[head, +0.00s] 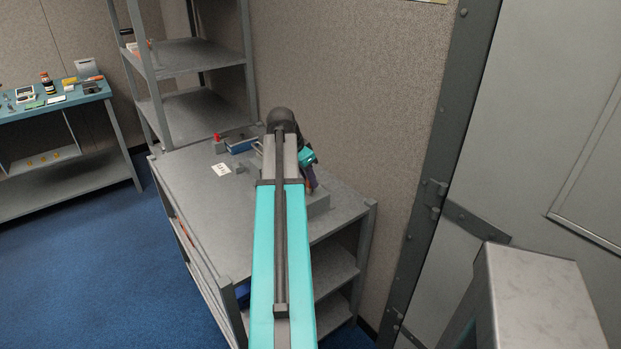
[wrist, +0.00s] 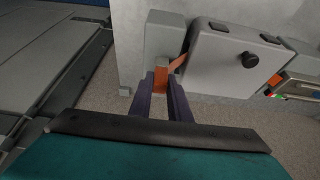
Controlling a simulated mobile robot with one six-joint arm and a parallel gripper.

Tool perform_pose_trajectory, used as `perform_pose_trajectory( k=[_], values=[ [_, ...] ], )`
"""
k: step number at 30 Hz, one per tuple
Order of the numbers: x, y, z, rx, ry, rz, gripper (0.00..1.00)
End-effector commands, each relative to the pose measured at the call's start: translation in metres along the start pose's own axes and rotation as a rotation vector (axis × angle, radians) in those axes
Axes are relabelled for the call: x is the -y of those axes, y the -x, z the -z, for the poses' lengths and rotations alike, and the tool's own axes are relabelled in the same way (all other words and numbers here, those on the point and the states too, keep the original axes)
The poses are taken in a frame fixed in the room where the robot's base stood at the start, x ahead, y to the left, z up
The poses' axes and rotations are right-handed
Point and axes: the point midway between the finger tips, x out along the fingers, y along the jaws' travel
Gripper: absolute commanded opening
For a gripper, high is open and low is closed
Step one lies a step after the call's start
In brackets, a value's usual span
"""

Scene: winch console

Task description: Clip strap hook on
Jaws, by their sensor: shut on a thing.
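My gripper (wrist: 161,82) has its two dark purple fingers closed around an orange piece (wrist: 161,76), which I take for the strap hook. Its exact shape is hidden between the fingers. An orange strap (wrist: 179,63) runs up from beside it to a grey box with a black knob (wrist: 225,58). A grey upright block (wrist: 165,38) stands just beyond the fingertips; I cannot tell whether the hook touches it. In the head view my gripper (head: 310,178) is low over the right part of the grey bench (head: 200,188), largely hidden by my arm.
A white label card (head: 221,169), a blue part (head: 241,146) and a red part (head: 216,136) are at the back of the bench. The wall is close behind. A grey shelf rack (head: 190,60) stands behind left. The bench's left front is clear.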

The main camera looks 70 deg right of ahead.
Motion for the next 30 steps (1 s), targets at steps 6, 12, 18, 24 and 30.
perform_pose_trajectory(
  k=[6,12,18,24,30],
  values=[
    [0.0000,-0.0018,-0.0008,0.000,0.000,0.000,0.00],
    [0.0000,-0.0049,-0.0020,0.000,0.000,0.000,0.00],
    [0.0001,-0.0069,-0.0028,0.000,0.000,0.000,0.00],
    [0.0002,-0.0070,-0.0029,0.000,0.000,0.000,0.00],
    [0.0002,-0.0071,-0.0029,0.000,0.000,0.000,0.37]
  ],
)
